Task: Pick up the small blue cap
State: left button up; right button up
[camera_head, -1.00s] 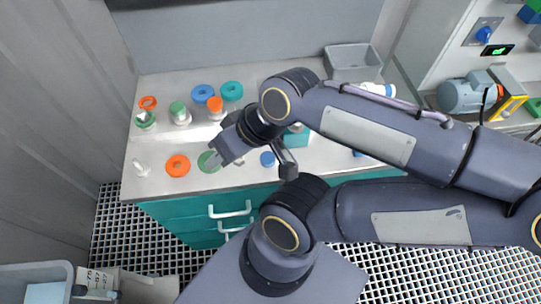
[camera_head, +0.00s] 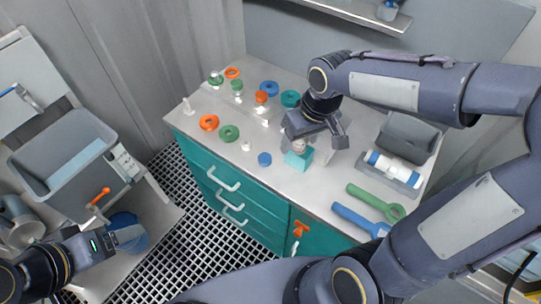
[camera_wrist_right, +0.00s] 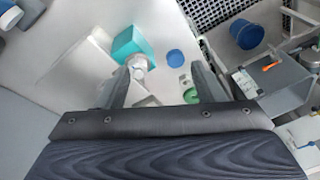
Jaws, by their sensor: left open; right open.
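The small blue cap (camera_head: 264,159) lies on the pale bench top near its front edge. In the right wrist view the blue cap (camera_wrist_right: 175,58) lies just beyond my fingertips, toward the right finger. My right gripper (camera_head: 318,138) is open and empty, above the bench and to the right of the cap; its two fingers (camera_wrist_right: 167,72) show spread in the wrist view. A teal block (camera_head: 298,160) with a whitish round piece on top stands beside the cap, close to this gripper. My left gripper (camera_head: 124,237) is open at lower left, away from the bench.
Green (camera_head: 228,133), orange (camera_head: 208,122) and blue (camera_head: 269,88) rings and several capped vessels stand left and behind. A grey bin (camera_head: 408,138), a white-and-blue bottle (camera_head: 392,168) and green (camera_head: 376,200) and blue (camera_head: 360,219) wrenches lie right. A blue bucket (camera_head: 128,224) is near my left gripper.

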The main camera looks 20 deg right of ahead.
aim_at(265, 158)
jog(key=w+a+f+n, duration=0.1)
jog(key=w+a+f, duration=0.1)
jog(key=w+a+f+g+h+p, duration=0.1)
jog(key=w+a+f, duration=0.1)
jog(key=w, duration=0.1)
jog(key=w+a+f+n, duration=0.1)
jog(key=w+f, duration=0.1)
jog(key=shift+w+a+f+n+g+h, duration=0.3)
jog(key=shift+w+a+f+g, duration=0.1)
jog(key=f, duration=0.2)
jog(key=f+p, duration=0.1)
jog(key=f, duration=0.2)
jog(key=f+p, duration=0.1)
jog(key=f, duration=0.2)
jog(key=shift+w+a+f, duration=0.1)
jog(key=shift+w+a, duration=0.1)
jog(key=shift+a, duration=0.1)
jog(key=c, duration=1)
jog(key=shift+c, duration=0.2)
